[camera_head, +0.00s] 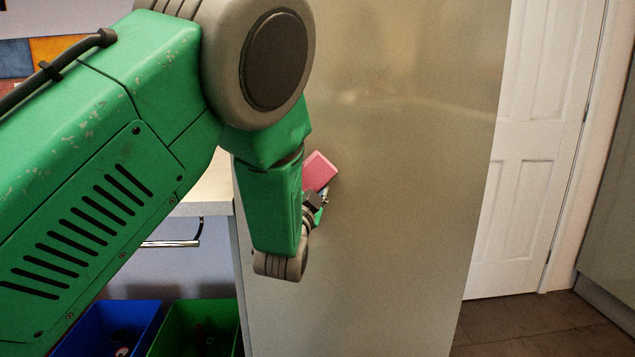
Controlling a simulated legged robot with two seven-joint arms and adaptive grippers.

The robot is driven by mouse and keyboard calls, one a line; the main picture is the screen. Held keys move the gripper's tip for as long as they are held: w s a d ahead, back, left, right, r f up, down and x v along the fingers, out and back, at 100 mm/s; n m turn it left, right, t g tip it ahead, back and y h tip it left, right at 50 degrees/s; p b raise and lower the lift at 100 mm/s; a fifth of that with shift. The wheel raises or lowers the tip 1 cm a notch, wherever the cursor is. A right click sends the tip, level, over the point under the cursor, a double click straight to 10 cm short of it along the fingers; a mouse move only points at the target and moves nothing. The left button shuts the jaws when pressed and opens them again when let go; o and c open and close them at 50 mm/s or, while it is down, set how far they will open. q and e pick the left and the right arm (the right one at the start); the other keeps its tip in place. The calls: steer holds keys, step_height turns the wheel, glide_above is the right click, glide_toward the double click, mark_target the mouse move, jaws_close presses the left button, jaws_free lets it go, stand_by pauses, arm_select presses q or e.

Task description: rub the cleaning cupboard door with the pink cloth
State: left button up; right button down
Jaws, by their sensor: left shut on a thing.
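The pink cloth (319,171) is a small folded block in front of the cupboard door. My left gripper (318,194) is shut on it; the wrist and forearm hide part of the gripper and of the cloth's lower left. The cleaning cupboard door (410,180) is a tall, plain beige-grey panel filling the middle of the view. The cloth is at or very near the door; I cannot tell whether it touches. My right gripper is not in view.
A counter edge (206,192) with a metal rail (175,243) below lies left of the cupboard. A blue bin (115,325) and a green bin (190,330) stand on the floor there. A white panelled door (530,200) is at the right, with dark floor tiles (540,325) before it.

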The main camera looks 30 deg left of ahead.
arm_select(q)
steer(key=s+a, duration=0.3)
steer(key=a, duration=0.2)
steer(key=shift+a, duration=0.2)
stand_by(0.4)
steer(key=shift+s, duration=0.1)
steer(key=s+d, duration=0.3)
steer(key=s, duration=0.2)
stand_by(0.4)
steer(key=shift+s+d, duration=0.1)
steer(key=shift+d, duration=0.05)
steer(key=shift+s+d, duration=0.4)
steer(key=shift+s, duration=0.2)
steer(key=shift+s+d, duration=0.35)
steer(key=shift+s, duration=0.25)
